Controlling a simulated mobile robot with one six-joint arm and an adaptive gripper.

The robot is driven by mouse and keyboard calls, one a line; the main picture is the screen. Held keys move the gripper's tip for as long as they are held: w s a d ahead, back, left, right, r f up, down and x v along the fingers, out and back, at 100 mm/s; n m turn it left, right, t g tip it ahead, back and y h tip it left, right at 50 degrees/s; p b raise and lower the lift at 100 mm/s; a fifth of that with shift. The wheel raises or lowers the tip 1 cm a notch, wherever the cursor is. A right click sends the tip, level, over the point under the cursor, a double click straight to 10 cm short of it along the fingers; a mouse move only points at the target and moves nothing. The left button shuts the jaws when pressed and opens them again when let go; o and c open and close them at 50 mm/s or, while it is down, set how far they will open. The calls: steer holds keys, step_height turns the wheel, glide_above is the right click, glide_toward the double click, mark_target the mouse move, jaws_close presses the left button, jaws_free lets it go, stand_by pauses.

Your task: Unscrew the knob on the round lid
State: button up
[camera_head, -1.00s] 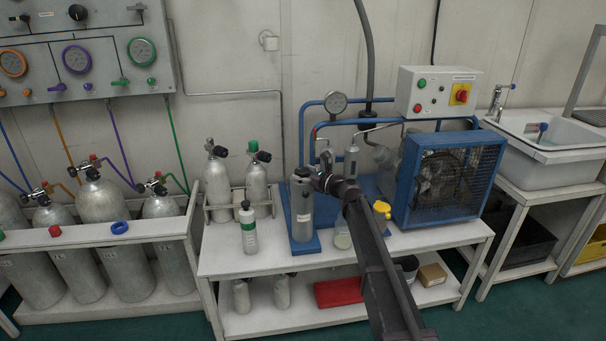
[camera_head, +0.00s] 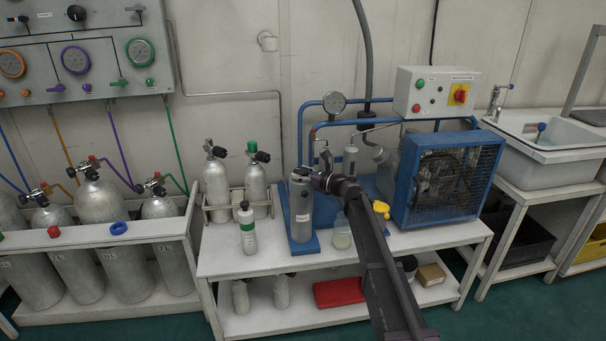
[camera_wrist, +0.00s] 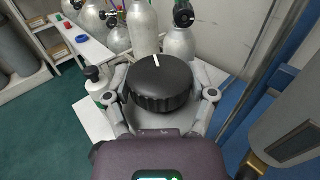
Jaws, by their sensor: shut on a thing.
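The knob (camera_wrist: 159,84) is black, round and ribbed, with a white mark on its top edge, and fills the middle of the wrist view. My gripper (camera_wrist: 160,96) is shut on it, with one finger on each side of its rim. In the head view my gripper (camera_head: 318,180) is at the top of a grey upright cylinder (camera_head: 301,212) on the white bench. The round lid (camera_wrist: 165,118) shows only in part below the knob. In the head view my gripper and arm mostly hide the knob.
A white bottle with a green label (camera_head: 247,230) stands left of the cylinder. Two grey tanks (camera_head: 217,185) stand behind it in a rack. A jar (camera_head: 342,232), a yellow thing (camera_head: 381,208) and a blue compressor cage (camera_head: 450,180) are to the right.

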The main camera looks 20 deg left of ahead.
steer(key=n+g, duration=0.1)
steer(key=g, duration=0.1)
steer(key=n+g, duration=0.2)
steer(key=g, duration=0.1)
steer(key=n+g, duration=0.1)
steer(key=g, duration=0.1)
steer(key=shift+w+a+n, duration=0.15)
steer(key=shift+w+n, duration=0.15)
steer(key=shift+n, duration=0.1)
steer(key=n+g, duration=0.1)
steer(key=g, duration=0.1)
steer(key=n+g+h, duration=0.1)
steer(key=g, duration=0.1)
steer(key=shift+s+n, duration=0.15)
steer(key=shift+n, duration=0.15)
steer(key=shift+s+n+g+h, duration=0.15)
steer(key=shift+n+g+h, duration=0.3)
steer(key=shift+g, duration=0.25)
steer(key=o, duration=1.1)
steer(key=shift+f, duration=0.1)
steer(key=shift+c, duration=0.2)
steer(key=shift+d, duration=0.2)
